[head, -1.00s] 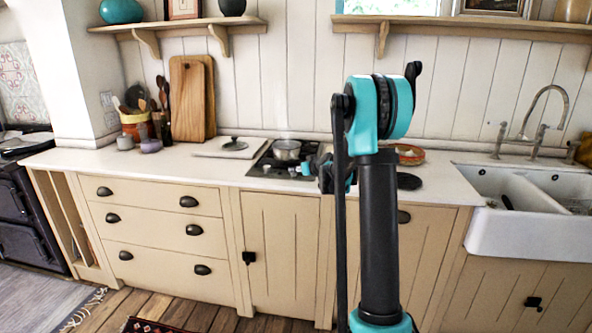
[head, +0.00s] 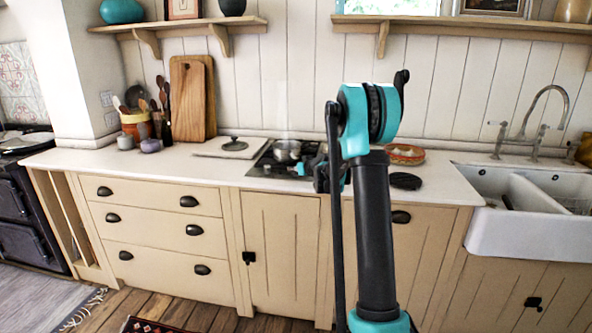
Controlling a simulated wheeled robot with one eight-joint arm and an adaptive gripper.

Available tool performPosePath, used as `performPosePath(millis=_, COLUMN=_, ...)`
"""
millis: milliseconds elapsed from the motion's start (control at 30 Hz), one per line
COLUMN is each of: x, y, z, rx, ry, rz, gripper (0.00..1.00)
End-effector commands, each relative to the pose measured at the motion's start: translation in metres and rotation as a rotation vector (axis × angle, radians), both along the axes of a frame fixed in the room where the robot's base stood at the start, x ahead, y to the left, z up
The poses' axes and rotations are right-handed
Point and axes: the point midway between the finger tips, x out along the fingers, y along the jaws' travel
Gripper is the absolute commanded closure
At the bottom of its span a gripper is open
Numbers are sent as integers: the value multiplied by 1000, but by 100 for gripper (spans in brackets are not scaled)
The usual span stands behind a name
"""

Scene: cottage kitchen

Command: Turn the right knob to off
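A dark hob (head: 262,168) is set into the white counter, with a small steel pot (head: 286,152) on it. The hob's knobs are at its front right, too small and too covered by my gripper to tell apart or to read their setting. My gripper (head: 309,168), teal and black, is low over the hob's front right corner, just right of the pot. My own arm hides part of it. I cannot tell whether its fingers are open or shut, or whether they touch a knob.
A white board with a dark green lid (head: 234,145) lies left of the hob. Right of my arm are an orange dish (head: 406,155) and a black round item (head: 405,181). A white double sink (head: 520,236) is at right. The counter left of the hob is mostly clear.

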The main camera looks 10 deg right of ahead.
Motion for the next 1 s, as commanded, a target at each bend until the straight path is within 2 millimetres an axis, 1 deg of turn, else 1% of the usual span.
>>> performPosePath(millis=267, x=0, y=0, z=0, rx=0, ry=0, rz=-6, gripper=100)
performPosePath(millis=467, x=-1, y=2, z=0, rx=-1, ry=0, rz=-42, gripper=100)
performPosePath(millis=1000, x=-1, y=7, z=0, rx=-4, ry=-1, rz=-267, gripper=100)
